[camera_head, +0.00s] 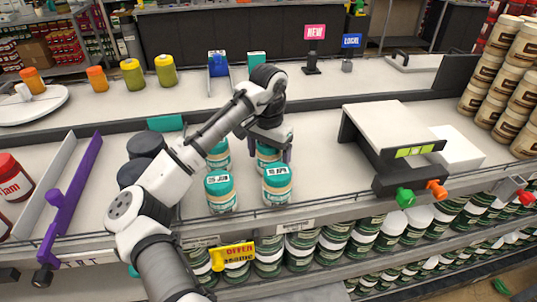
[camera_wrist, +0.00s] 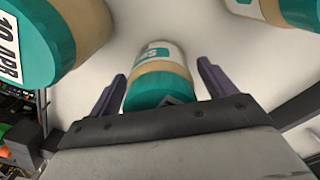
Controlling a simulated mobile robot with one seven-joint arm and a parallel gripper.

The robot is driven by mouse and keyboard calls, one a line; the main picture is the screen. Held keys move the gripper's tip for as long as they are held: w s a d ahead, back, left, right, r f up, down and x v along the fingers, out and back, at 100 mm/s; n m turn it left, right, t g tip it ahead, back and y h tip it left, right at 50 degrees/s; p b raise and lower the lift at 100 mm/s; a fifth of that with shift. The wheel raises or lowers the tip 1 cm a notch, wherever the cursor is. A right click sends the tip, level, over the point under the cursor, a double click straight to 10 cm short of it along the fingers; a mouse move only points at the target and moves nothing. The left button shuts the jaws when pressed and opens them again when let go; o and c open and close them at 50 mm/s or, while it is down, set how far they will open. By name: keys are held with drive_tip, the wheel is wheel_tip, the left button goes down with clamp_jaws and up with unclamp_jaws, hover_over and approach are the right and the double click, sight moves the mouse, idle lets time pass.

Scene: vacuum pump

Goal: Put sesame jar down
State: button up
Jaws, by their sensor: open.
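The sesame jar (camera_wrist: 158,78) is beige with a teal lid and a white label. In the wrist view it sits between the two purple fingers of my gripper (camera_wrist: 163,85), with a gap visible on each side. In the head view my gripper (camera_head: 268,150) is over this jar (camera_head: 267,158) on the white shelf (camera_head: 320,180), and the gripper partly hides it. The fingers are open. The jar appears to stand on the shelf surface.
Similar teal-lidded jars stand close by: two in front (camera_head: 221,192) (camera_head: 277,186) and one to the left (camera_head: 218,155). A white platform with a black frame (camera_head: 395,130) is at the right. A purple divider (camera_head: 72,195) is at the left.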

wheel_tip(320, 180, up, 12)
drive_tip(key=shift+r+b, duration=0.15)
drive_tip(key=shift+b, duration=0.55)
